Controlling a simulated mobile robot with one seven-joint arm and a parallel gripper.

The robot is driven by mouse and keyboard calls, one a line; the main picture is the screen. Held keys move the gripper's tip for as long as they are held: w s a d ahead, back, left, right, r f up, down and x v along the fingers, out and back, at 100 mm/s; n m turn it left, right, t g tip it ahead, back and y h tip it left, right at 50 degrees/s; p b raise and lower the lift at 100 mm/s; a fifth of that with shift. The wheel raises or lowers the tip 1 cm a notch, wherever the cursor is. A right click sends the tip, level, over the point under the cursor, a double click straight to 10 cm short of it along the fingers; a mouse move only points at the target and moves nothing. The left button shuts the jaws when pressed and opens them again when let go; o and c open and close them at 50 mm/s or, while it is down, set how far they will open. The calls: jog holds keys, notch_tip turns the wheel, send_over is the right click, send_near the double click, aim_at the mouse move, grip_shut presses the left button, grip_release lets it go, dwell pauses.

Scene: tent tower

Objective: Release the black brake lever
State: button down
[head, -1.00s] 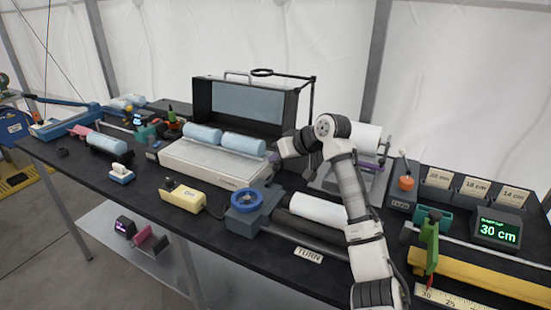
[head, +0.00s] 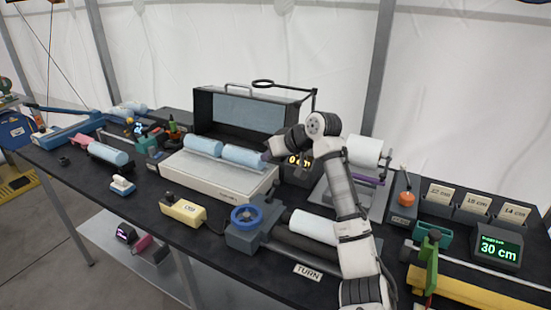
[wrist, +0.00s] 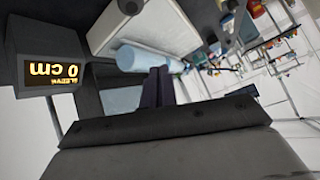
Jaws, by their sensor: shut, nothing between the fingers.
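My gripper (head: 266,156) is above the bench, beside the right end of the blue rolls on the white machine. Its dark fingers also show in the wrist view (wrist: 159,82); they are together and hold nothing. A white roll (head: 364,151) sits on a grey stand (head: 378,203) with a purple strip (head: 368,179), right of my arm. A small dark piece (head: 386,159) at the roll's right end may be the black brake lever; it is too small to be sure. My arm hides part of the stand.
A display reading 0 cm (head: 298,168) stands close to my gripper; it also shows in the wrist view (wrist: 52,73). Blue rolls (head: 245,156) lie on the white machine (head: 220,178). A blue handwheel (head: 245,217) and an orange knob (head: 406,198) stand on the crowded bench.

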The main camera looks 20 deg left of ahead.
jog(key=b+v, duration=0.2)
jog(key=v, duration=0.7)
jog(key=shift+r, duration=0.35)
jog(key=shift+s+a, duration=0.1)
